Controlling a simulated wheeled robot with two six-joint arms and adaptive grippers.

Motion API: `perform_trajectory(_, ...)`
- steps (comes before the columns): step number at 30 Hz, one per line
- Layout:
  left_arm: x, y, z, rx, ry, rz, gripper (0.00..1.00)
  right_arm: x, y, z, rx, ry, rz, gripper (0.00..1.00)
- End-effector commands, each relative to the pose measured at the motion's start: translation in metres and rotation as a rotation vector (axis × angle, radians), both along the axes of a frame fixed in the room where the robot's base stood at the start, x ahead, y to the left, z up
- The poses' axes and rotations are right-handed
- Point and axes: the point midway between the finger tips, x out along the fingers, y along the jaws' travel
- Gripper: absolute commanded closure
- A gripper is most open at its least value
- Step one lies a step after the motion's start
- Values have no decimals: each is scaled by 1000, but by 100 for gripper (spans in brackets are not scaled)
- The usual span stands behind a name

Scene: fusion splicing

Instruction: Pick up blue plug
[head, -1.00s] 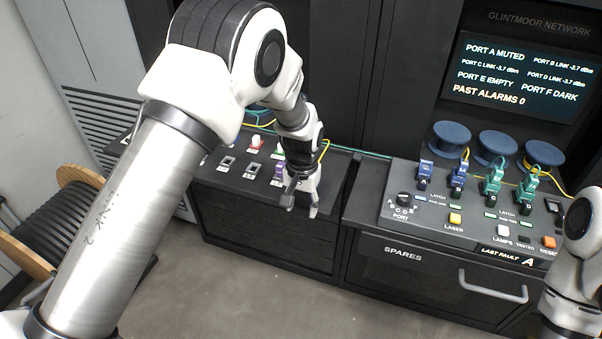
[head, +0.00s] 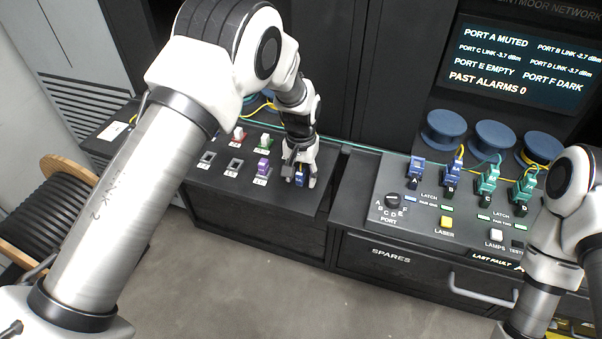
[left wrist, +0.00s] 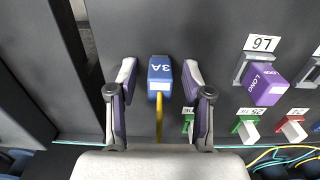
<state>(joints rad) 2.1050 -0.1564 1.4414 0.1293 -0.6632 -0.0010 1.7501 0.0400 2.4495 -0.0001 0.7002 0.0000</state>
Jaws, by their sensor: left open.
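The blue plug (left wrist: 159,77), marked 3A, stands on the dark left panel with a yellow cable running from it. In the left wrist view it lies between the two open fingers of my left gripper (left wrist: 160,88), with a gap visible on each side. In the head view the left gripper (head: 299,181) is over the panel's right end, and the blue plug (head: 301,179) shows partly behind its fingers. My right arm is at the right edge of the head view; its gripper is not visible.
A purple plug (left wrist: 265,84) stands in a socket beside the blue one; green (left wrist: 246,130) and red (left wrist: 291,132) plugs stand nearby. The right panel (head: 400,226) holds blue and green plugs, buttons and a port knob. Blue spools (head: 443,130) and a status screen (head: 522,62) are behind.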

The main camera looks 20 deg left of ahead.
Motion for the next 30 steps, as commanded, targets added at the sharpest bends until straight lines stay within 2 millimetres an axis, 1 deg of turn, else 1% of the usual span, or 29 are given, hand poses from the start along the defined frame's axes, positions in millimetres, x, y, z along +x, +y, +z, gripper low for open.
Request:
perform_trajectory(2,0,0,0,0,-1,0,50,0,0,0,0,1,0,60)
perform_trajectory(3,0,0,0,0,-1,0,54,0,0,0,0,1,0,60)
perform_trajectory(5,0,0,0,0,-1,0,75,-1,0,0,0,1,0,60)
perform_trajectory(6,0,0,0,0,-1,0,89,-1,0,0,0,1,0,60)
perform_trajectory(7,0,0,0,0,-1,0,100,-1,0,0,0,1,0,60)
perform_trajectory(20,0,0,2,0,1,0,100,0,0,1,0,1,0,60)
perform_trajectory(26,-1,4,16,0,0,2,100,0,0,14,0,1,0,60)
perform_trajectory(30,-3,7,30,0,0,3,100,0,0,26,0,1,0,60)
